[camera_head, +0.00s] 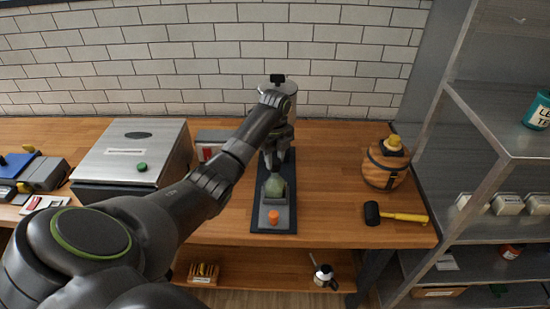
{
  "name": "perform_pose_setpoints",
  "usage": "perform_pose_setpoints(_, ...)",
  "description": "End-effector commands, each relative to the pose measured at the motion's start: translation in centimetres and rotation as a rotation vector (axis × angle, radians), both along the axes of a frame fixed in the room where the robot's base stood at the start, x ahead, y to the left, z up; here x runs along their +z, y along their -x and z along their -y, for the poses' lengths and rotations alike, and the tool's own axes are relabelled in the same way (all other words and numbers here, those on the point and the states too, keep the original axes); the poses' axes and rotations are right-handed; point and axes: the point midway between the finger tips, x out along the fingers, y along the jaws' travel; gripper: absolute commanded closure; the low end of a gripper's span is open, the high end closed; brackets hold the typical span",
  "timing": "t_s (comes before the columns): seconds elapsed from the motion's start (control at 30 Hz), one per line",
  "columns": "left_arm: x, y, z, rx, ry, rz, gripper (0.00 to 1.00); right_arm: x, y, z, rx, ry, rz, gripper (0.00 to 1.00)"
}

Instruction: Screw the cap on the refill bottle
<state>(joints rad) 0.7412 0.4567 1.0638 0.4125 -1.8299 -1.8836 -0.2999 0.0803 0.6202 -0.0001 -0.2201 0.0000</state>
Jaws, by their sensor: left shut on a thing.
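A dark blue base (259,221) stands on the wooden table in front of me, with a grey block on it. A rounded green thing (275,187), which looks like the refill bottle, sits upright at the block. A small orange piece (273,217), possibly the cap, is on the block's near side, apart from the green thing. My left gripper (277,166) points down and is shut at the top of the green thing; its fingers hide the neck. My right gripper is out of view.
A large grey box (133,150) with a green button stands left. A round wooden keg (386,165) and a yellow-handled mallet (395,214) are at the right. Metal shelves (500,127) rise beyond the table's right end. The table between base and mallet is clear.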

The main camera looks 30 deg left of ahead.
Motion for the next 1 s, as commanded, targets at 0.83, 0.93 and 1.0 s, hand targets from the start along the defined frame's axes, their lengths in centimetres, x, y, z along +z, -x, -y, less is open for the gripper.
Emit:
perform_pose_setpoints(0.83,0.17,-0.1,-0.05,-0.398,-0.002,0.002,0.89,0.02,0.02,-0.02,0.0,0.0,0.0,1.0)
perform_pose_setpoints(0.93,0.18,-0.1,-0.05,-0.4,-0.002,0.002,0.89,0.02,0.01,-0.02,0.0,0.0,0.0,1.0)
perform_pose_setpoints(1.0,0.18,-0.1,-0.05,-0.423,-0.002,0.002,0.89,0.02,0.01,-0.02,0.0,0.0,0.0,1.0)
